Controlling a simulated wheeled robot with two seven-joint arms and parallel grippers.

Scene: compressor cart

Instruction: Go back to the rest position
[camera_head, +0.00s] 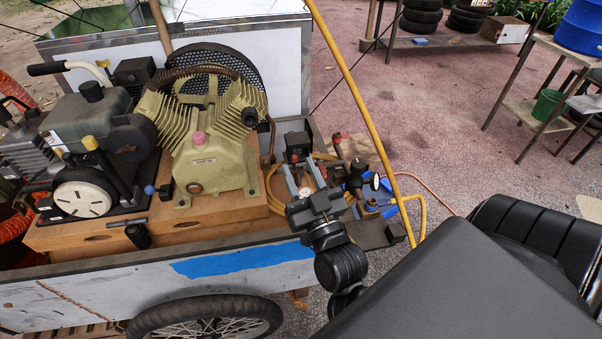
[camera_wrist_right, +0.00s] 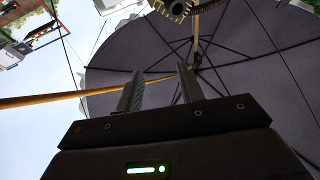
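My right gripper (camera_head: 305,172) is in front of the right end of the cart, just right of the olive-green compressor pump (camera_head: 205,150). Its two fingers point up and stand apart. The right wrist view also shows the gripper (camera_wrist_right: 160,80) with its fingers apart and nothing held between them. A small round pale thing shows between the fingers in the head view, and it seems to be behind them. My left gripper is not in view.
The cart's side wall (camera_head: 70,297) carries blue tape above a spoked wheel (camera_head: 205,318). A small engine (camera_head: 90,125) stands left of the pump. A yellow hose (camera_head: 362,100) crosses close to the right gripper. Fittings crowd its right side. Paved floor (camera_head: 440,130) is open beyond; a large umbrella (camera_wrist_right: 255,70) hangs overhead.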

